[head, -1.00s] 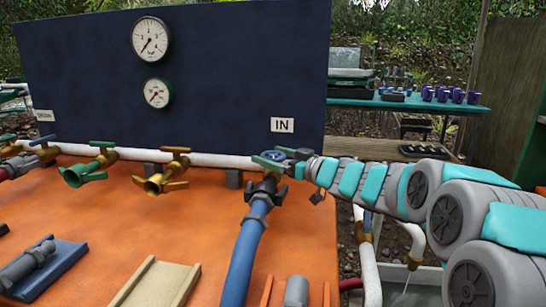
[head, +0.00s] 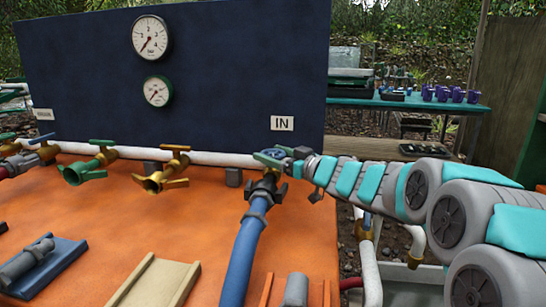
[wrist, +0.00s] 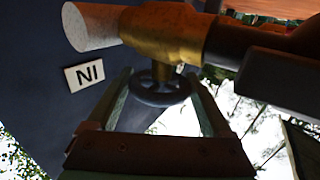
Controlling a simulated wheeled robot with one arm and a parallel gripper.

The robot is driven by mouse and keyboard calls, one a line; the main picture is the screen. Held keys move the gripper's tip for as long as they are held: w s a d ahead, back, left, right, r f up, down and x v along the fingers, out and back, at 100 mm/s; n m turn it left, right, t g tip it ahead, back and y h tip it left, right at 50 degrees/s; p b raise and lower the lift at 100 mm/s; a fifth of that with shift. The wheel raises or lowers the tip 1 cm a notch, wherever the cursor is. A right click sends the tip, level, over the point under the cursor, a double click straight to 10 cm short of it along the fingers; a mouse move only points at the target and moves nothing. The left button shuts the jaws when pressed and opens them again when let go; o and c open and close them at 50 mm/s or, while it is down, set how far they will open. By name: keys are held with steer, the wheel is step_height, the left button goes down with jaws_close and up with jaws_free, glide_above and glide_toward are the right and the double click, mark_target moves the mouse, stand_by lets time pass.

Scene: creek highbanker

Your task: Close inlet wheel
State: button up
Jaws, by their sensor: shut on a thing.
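The inlet wheel is a small blue handwheel (head: 268,157) on top of the valve under the IN sign (head: 282,123), where a blue hose (head: 243,255) connects. My gripper (head: 284,156) reaches it from the right and hides part of it. In the wrist view the dark wheel ring (wrist: 160,92) sits between the two fingers of my gripper (wrist: 163,88), below a brass valve body (wrist: 165,30). The fingers are shut on the wheel's rim. How far the wheel is turned cannot be told.
The dark blue gauge panel (head: 225,70) rises close behind. A brass outlet (head: 415,255) hangs at the right.

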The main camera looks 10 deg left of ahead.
mark_target(280, 159)
steer(key=m+t+h+b, duration=0.1)
steer(key=t+b, duration=0.1)
steer(key=b, duration=0.1)
steer(key=shift+a+f+m+h, duration=0.1)
steer(key=shift+f+m+h, duration=0.05)
steer(key=shift+m+h, duration=0.2)
steer(key=shift+r+m+t+h+b, duration=0.2)
steer(key=shift+m+t+h+b, duration=0.2)
steer(key=shift+t, duration=0.2)
steer(key=o, duration=1.1)
steer(key=shift+o, duration=0.2)
steer(key=shift+p+v, duration=0.35)
steer(key=shift+v, duration=3.6)
steer(key=shift+f, duration=0.1)
